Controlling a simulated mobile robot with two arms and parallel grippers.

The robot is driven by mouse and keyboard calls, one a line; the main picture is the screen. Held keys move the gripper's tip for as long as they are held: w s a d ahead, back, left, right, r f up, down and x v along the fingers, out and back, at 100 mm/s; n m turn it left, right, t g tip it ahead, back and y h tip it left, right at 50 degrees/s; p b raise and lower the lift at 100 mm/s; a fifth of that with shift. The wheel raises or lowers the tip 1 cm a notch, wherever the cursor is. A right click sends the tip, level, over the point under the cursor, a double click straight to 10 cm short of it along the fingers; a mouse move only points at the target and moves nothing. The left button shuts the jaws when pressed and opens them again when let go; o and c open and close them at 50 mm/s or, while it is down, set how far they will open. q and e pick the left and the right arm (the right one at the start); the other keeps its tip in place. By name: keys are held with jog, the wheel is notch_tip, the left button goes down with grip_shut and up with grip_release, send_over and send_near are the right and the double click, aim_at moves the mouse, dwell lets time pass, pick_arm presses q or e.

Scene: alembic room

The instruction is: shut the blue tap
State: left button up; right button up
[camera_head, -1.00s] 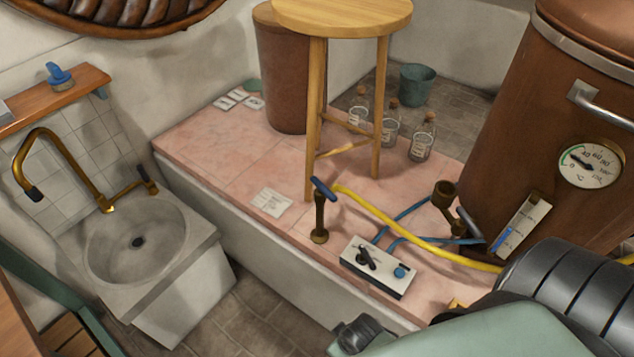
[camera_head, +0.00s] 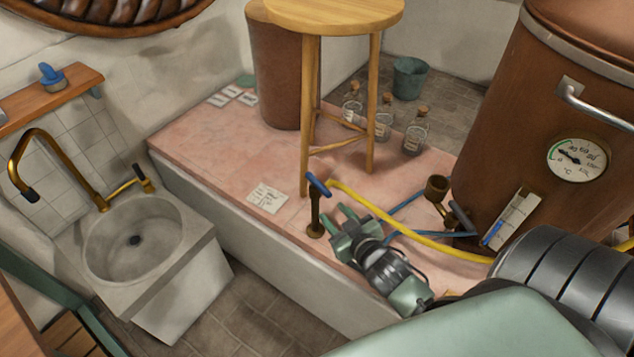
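The blue tap (camera_head: 318,185) is a blue bar handle on top of a short upright brass pipe (camera_head: 315,215), which stands on the pink tiled platform. The handle lies slantwise, its right end lower in the picture. The yellow hose (camera_head: 400,230) starts beside the handle. My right gripper (camera_head: 337,222) is low over the platform, just right of the pipe and below the handle. Its fingers look spread and empty, pointing up-left toward the pipe. I cannot tell whether a finger touches the pipe. My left gripper is not in view.
A wooden stool (camera_head: 335,14) stands behind the tap, with several corked bottles (camera_head: 415,135) near it. The copper boiler (camera_head: 540,90) with a dial is at right. Blue tubes (camera_head: 405,203) run to it. A stone sink (camera_head: 185,285) is at left.

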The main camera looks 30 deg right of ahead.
aim_at(317, 181)
jog(key=r+t+y, duration=0.1)
jog(key=w+d+n+t+y, duration=0.1)
jog(key=t, duration=0.1)
jog(key=w+r+n+t+y, duration=0.1)
jog(key=shift+d+r, duration=0.2)
jog(key=shift+r, duration=0.15)
jog(key=w, duration=0.5)
jog(key=w+p, duration=0.1)
jog(key=w, duration=0.1)
jog(key=shift+w+a, duration=0.2)
jog(key=shift+a, duration=0.15)
grip_shut()
